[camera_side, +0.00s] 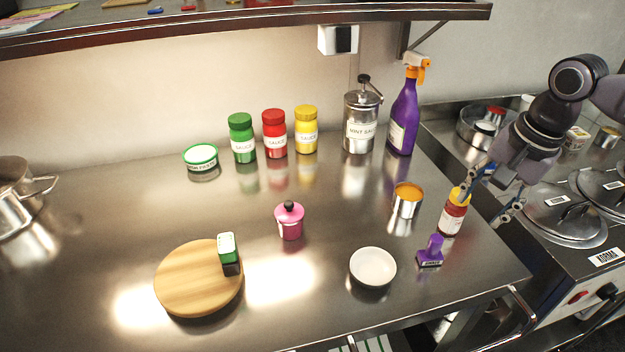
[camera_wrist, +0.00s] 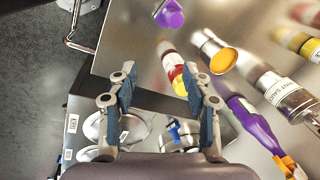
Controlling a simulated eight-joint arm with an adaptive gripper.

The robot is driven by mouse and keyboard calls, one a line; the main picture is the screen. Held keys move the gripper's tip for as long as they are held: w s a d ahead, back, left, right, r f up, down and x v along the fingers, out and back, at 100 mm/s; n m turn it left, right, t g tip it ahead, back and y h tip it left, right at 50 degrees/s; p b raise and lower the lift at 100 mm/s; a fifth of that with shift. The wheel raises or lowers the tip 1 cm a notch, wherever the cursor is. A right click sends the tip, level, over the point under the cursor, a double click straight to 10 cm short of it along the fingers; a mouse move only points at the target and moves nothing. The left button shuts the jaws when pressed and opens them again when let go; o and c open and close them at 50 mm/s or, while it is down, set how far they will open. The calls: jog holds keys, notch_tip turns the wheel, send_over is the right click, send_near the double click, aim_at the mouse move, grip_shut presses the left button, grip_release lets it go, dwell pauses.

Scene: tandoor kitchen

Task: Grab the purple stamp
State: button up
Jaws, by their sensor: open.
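The purple stamp (camera_side: 431,252) stands upright near the right front edge of the steel counter, its dark base down. It also shows at the top of the wrist view (camera_wrist: 169,14), partly cut by the frame edge. My gripper (camera_side: 487,188) hangs at the counter's right edge, behind and to the right of the stamp and apart from it. In the wrist view my gripper (camera_wrist: 160,100) has its two fingers spread wide with nothing between them.
A red bottle with a yellow cap (camera_side: 453,213) stands close to my gripper, just behind the stamp. An orange-filled tin (camera_side: 407,200) and a white bowl (camera_side: 373,267) stand to the left. The purple spray bottle (camera_side: 403,120) is farther back. Lidded pots (camera_side: 563,215) lie right.

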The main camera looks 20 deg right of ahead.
aim_at(438, 237)
jog(key=a+m, duration=0.1)
jog(key=w+a+m+g, duration=0.1)
jog(key=a+m, duration=0.2)
jog(key=shift+w+a+r+g, duration=0.2)
jog(key=shift+w+g, duration=0.1)
jog(key=shift+w, duration=0.05)
jog(key=shift+w+a+m+g+h, duration=0.15)
jog(key=shift+a+m+g+h, duration=0.15)
jog(key=shift+a+m, duration=0.4)
jog(key=shift+f, duration=0.2)
notch_tip(438, 237, down, 5)
jog(key=shift+d+f, duration=0.25)
jog(key=shift+f, duration=1.15)
jog(key=shift+d+f, duration=0.1)
jog(key=shift+f, duration=1.2)
grip_shut()
